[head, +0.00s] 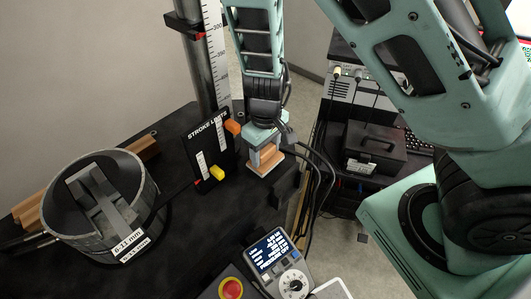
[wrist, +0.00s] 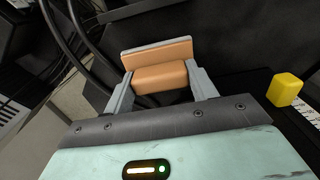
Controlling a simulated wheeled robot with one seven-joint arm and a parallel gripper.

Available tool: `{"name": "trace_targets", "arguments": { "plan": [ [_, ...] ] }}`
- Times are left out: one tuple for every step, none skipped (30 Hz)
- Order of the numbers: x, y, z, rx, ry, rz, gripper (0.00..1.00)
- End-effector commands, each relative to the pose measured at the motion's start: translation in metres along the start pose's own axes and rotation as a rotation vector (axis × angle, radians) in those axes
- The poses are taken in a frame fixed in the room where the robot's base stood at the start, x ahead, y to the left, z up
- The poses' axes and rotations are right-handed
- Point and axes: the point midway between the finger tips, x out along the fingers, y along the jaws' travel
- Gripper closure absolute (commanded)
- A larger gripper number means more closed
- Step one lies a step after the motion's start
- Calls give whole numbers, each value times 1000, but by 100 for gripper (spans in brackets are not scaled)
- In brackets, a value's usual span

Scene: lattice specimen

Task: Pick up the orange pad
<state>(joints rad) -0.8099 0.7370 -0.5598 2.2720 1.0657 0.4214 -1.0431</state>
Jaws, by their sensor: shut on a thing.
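The orange pad (head: 266,157) is a small tan-orange block with a pale grey plate at its far end. In the wrist view the orange pad (wrist: 163,77) sits between the two grey fingers, touching both. My gripper (wrist: 163,88) is shut on it. In the head view my gripper (head: 264,150) points down at the right end of the black bench, beside the stroke limit panel. The fingers hide the pad's sides. I cannot tell whether the pad's plate touches the bench.
The black stroke limit panel (head: 207,146) stands just left of the gripper, with an orange marker (head: 233,127) and a yellow marker (head: 217,173). Black cables (head: 318,185) hang to the right. A grey ring-shaped holder (head: 75,225) is at left; a control box (head: 280,262) is in front.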

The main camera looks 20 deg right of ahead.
Motion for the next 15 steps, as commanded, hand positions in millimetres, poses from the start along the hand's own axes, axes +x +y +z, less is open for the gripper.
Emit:
{"name": "trace_targets", "arguments": {
  "plan": [
    [-9, -1, -1, -1, 3, -1, 66],
    [-13, -1, 0, -3, 3, 0, 66],
    [-20, -1, -1, -3, 4, 0, 66],
    [-25, -1, -1, -2, 4, -1, 66],
    [-31, -1, -1, -3, 4, -1, 66],
    [-38, -1, -1, -3, 5, -1, 66],
    [-44, -1, 0, -2, 4, 0, 66],
    [-50, -1, -1, -3, 5, -1, 66],
    [-58, -1, -1, -3, 5, -1, 66],
    [-64, -1, -1, -2, 6, -1, 66],
    [-70, -1, -1, -3, 5, -1, 66],
    [-78, -1, -1, -3, 5, -1, 66],
    [-84, -1, -1, -4, 6, -1, 66],
    [-91, -1, -1, -4, 5, -1, 66],
    [-100, -1, -1, -3, 6, -1, 66]
  ]
}}
